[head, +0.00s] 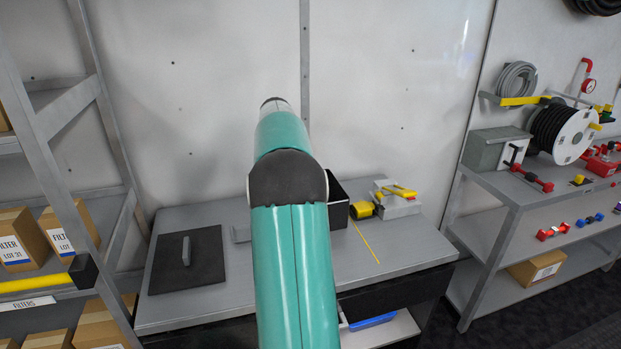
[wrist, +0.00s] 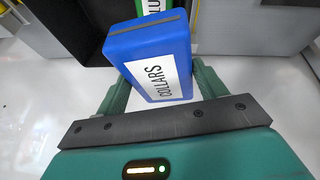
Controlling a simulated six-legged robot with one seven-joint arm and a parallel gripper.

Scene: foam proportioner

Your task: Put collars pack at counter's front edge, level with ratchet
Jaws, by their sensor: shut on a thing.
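The collars pack (wrist: 147,48), a blue box with a white COLLARS label, is between the two green fingers of my gripper (wrist: 162,82) in the wrist view. My gripper is shut on it. In the head view my own teal arm hides the gripper and the pack. The grey counter (head: 400,245) stands against the wall, and my arm crosses its front edge. I cannot make out a ratchet for certain; a grey device with a yellow handle (head: 397,197) stands at the counter's back right.
A black bin (head: 338,205) is partly behind my arm; in the wrist view a green pack (wrist: 158,6) shows beyond the collars pack. A dark mat (head: 205,270) with a grey block lies on the left. A yellow line (head: 367,243) marks the counter. Shelves flank both sides.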

